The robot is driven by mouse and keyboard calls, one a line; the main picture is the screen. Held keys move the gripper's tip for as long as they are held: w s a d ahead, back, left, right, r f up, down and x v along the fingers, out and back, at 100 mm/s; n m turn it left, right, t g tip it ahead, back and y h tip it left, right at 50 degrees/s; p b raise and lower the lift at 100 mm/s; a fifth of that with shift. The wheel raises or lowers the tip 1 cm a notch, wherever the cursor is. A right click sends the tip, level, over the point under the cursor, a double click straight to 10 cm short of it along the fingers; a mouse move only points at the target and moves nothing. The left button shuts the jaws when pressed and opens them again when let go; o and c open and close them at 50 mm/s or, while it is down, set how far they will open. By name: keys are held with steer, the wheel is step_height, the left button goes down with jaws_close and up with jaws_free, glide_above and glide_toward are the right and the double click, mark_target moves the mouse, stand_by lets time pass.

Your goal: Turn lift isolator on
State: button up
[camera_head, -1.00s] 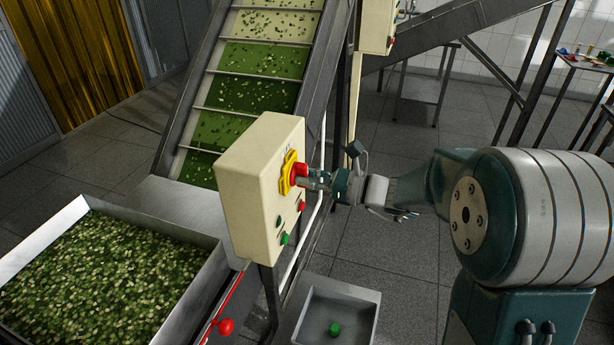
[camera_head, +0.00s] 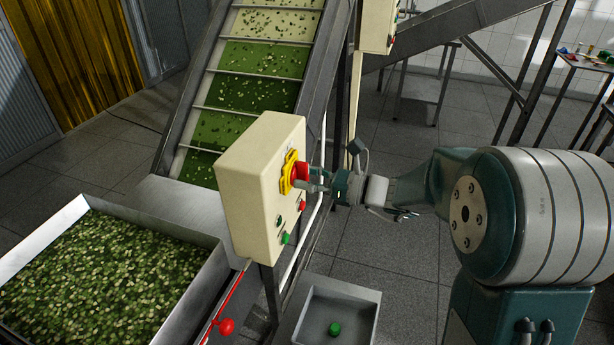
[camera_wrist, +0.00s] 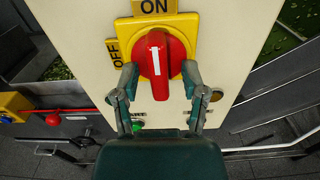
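The lift isolator is a red rotary knob (camera_wrist: 155,62) on a yellow plate (camera_wrist: 124,28), with ON at the top and OFF at the left. The knob's handle stands nearly upright in the wrist view, and its white mark points up toward ON. It also shows in the head view (camera_head: 299,172), on the right-hand face of a cream control box (camera_head: 262,150). My gripper (camera_wrist: 160,78) has one finger on each side of the handle. The fingers are spread, with a gap visible on the right; whether the left finger touches is unclear.
Green (camera_head: 286,239) and red (camera_head: 302,207) buttons sit below the isolator. A sloping conveyor (camera_head: 260,60) stands behind the box, and a full hopper (camera_head: 203,300) is at lower left. A red knob on a rod (camera_head: 226,326) and a grey tray (camera_head: 372,312) lie below.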

steer(key=v, duration=1.2)
steer(key=shift+a, duration=0.1)
steer(key=s+a+f+n+g+h, duration=0.1)
steer(key=s+a+n+g+h, duration=0.1)
steer(key=s+n+g+h, duration=0.25)
steer(key=s+a+n+g+h, duration=0.1)
steer(key=s+a+n+h, duration=0.2)
steer(key=s+n, duration=0.4)
steer(key=s+d+n+t+h, duration=0.5)
steer(key=s+d+n+h, duration=0.3)
steer(key=s+n+h, duration=0.1)
steer(key=shift+s+d+r+n, duration=0.2)
steer(key=shift+s+r+n, duration=0.3)
steer(key=shift+n, duration=0.35)
steer(key=shift+h, duration=0.25)
